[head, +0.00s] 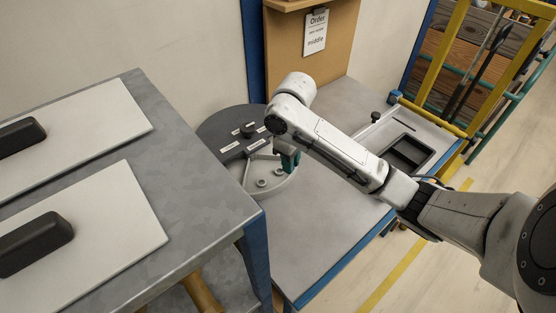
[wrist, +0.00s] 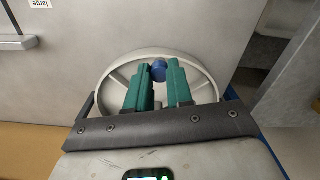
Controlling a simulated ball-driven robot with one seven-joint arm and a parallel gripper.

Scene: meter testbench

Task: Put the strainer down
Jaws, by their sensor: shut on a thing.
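My gripper (wrist: 159,88) shows in the wrist view as two teal fingers, shut on a small rounded blue piece (wrist: 158,70), which looks to be the strainer. Behind it is a pale round ring with spokes (wrist: 108,80); I cannot tell whether the piece touches it. In the head view, my gripper (head: 288,158) points down at the right side of a round compartmented carousel (head: 215,128). The carousel has a dark labelled cover and an open pale section (head: 262,172) with small round seats. The held piece is hidden in the head view.
A grey table (head: 110,110) with two pale boards and black handles fills the left. A clipboard (head: 316,32) reading "Order" and "middle" hangs on the back panel. A tray with a dark recess (head: 405,150) is on the right of the bench. Bare bench (head: 315,230) lies in front.

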